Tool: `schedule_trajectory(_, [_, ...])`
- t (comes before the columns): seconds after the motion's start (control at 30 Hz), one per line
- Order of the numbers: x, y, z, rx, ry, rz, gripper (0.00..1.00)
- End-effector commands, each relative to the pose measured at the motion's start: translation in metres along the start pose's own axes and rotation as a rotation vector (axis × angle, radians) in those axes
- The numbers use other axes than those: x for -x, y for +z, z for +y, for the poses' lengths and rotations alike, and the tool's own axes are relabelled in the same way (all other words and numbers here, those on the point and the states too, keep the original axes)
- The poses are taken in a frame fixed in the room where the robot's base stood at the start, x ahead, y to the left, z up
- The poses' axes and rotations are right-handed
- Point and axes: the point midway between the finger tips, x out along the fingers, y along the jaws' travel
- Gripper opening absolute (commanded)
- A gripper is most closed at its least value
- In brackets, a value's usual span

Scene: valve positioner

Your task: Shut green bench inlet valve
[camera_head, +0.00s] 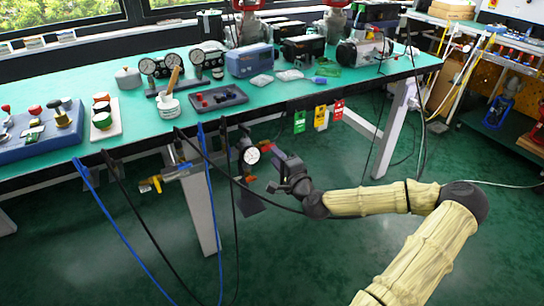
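The green-topped bench (310,100) runs along the left and back. Under its front edge hangs pipework with a yellow-handled brass valve (150,184) at the left end. A round white-faced gauge (252,155) is mounted on dark fittings to the right of the valve. I cannot tell which way the yellow handle is set relative to its pipe. My gripper (276,170) is below the bench edge, just right of the gauge and well right of the yellow handle. Its fingers are dark and small, so their opening is unclear.
Blue hoses (208,190) and black cables hang from the bench front around the pipework. Green, yellow and red tags (320,117) hang to the right. A pale bench leg (200,210) stands behind the hoses. The green floor (280,260) in front is open.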

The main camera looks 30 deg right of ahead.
Motion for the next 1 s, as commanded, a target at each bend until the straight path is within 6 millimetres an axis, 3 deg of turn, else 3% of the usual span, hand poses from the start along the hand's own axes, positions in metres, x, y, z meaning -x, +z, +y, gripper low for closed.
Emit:
schedule_trajectory(0.2, [-0.029, 0.000, 0.001, 0.001, -0.001, -0.001, 0.31])
schedule_trajectory(0.53, [-0.034, 0.000, 0.000, 0.001, 0.000, 0.000, 0.31])
schedule_trajectory(0.57, [-0.034, 0.000, 0.000, 0.001, 0.000, 0.000, 0.29])
schedule_trajectory(0.7, [-0.034, 0.000, 0.000, 0.001, 0.000, 0.000, 0.01])
schedule_trajectory(1.0, [-0.033, 0.000, 0.000, 0.008, 0.000, 0.000, 0.00])
